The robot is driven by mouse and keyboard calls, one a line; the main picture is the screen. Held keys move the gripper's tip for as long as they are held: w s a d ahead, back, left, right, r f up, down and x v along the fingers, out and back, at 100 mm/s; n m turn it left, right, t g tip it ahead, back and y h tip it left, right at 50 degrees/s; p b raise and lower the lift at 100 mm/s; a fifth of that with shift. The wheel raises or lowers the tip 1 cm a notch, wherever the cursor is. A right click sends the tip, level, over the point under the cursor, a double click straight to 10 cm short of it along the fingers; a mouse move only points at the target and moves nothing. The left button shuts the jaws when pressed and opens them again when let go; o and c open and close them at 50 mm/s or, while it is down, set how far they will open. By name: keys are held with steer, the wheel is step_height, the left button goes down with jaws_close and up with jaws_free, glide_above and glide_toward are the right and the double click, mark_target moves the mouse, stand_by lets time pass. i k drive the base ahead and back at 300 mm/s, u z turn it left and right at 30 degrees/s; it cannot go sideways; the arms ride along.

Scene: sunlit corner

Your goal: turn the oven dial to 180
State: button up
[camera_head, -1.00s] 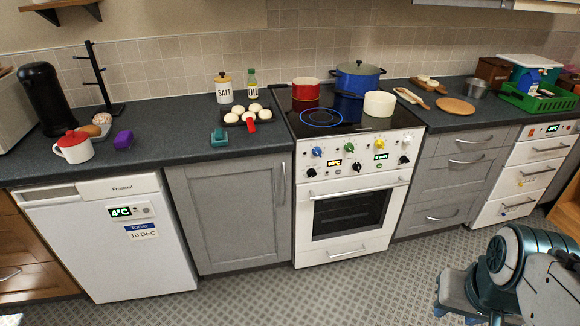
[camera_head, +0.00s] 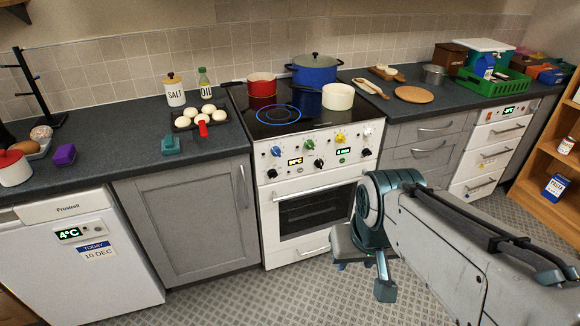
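The white oven (camera_head: 318,208) stands between grey cabinets, its door shut. Its front panel has several dials: a blue dial (camera_head: 276,151), a green dial (camera_head: 308,144), a yellow dial (camera_head: 340,138), a white dial (camera_head: 367,132) and black dials (camera_head: 272,173), (camera_head: 319,163), (camera_head: 366,152). An amber display (camera_head: 295,161) appears to read 90°C. A green display (camera_head: 343,151) appears to read 0 min. Dial markings are too small to read. My gripper (camera_head: 364,268) hangs low in front of the oven's right side, below the panel. Its fingers look apart, with nothing between them.
On the hob are a red pan (camera_head: 262,87), a blue pot (camera_head: 315,70) and a cream pan (camera_head: 338,96). A wooden shelf (camera_head: 560,150) stands right. The patterned floor (camera_head: 240,295) before the oven is clear.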

mark_target(272, 173)
steer(key=z, duration=0.05)
steer(key=k, duration=0.5)
steer(key=u, duration=1.1)
steer(key=i, duration=1.05)
steer(key=z, duration=1.7)
